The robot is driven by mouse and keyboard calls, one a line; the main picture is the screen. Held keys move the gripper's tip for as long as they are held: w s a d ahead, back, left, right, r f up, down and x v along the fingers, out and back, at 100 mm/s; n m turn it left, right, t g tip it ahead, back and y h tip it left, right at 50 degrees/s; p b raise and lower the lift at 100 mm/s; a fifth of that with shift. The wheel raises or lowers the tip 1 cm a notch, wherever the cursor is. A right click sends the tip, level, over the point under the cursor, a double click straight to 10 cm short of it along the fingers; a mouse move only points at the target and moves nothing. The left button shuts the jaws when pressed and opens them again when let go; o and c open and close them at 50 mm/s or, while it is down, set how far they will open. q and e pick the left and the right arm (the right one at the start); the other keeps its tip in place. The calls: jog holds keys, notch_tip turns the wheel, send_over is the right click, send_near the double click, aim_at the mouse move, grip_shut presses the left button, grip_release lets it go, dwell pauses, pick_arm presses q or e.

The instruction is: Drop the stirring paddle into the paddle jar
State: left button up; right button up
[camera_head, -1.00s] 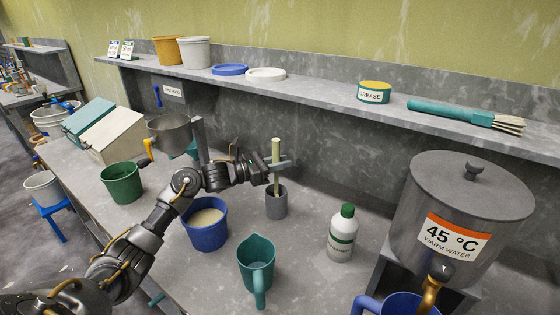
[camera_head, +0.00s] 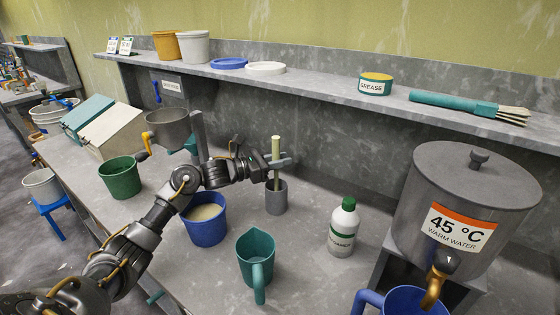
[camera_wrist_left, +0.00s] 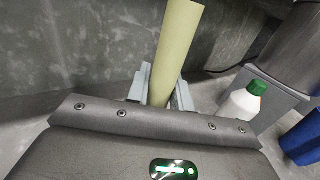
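The stirring paddle (camera_head: 275,150) has a pale yellow-green handle and stands nearly upright. Its lower end goes into the mouth of the grey paddle jar (camera_head: 276,199), and the part inside is hidden. My left gripper (camera_head: 279,162) is above the jar with its fingers around the handle. In the left wrist view the handle (camera_wrist_left: 174,50) rises between the two grey fingers (camera_wrist_left: 160,90), which appear to press on both sides of it. My right gripper is not in view.
A blue bucket with pale contents (camera_head: 206,232) and a teal jug (camera_head: 257,250) stand in front of the jar. A white bottle with a green cap (camera_head: 342,230) and the warm water tank (camera_head: 470,185) are to the right. A shelf (camera_head: 330,84) runs behind.

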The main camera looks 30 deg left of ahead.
pick_arm(q)
jog(key=o, duration=0.4)
jog(key=shift+r, duration=0.1)
jog(key=shift+c, duration=0.2)
jog(key=shift+s+a+r+p, duration=0.25)
jog(key=shift+s+a+p, duration=0.25)
jog(key=shift+s+a, duration=0.2)
jog(key=b+v, duration=0.3)
jog(key=v, duration=0.7)
jog(key=shift+r, duration=0.35)
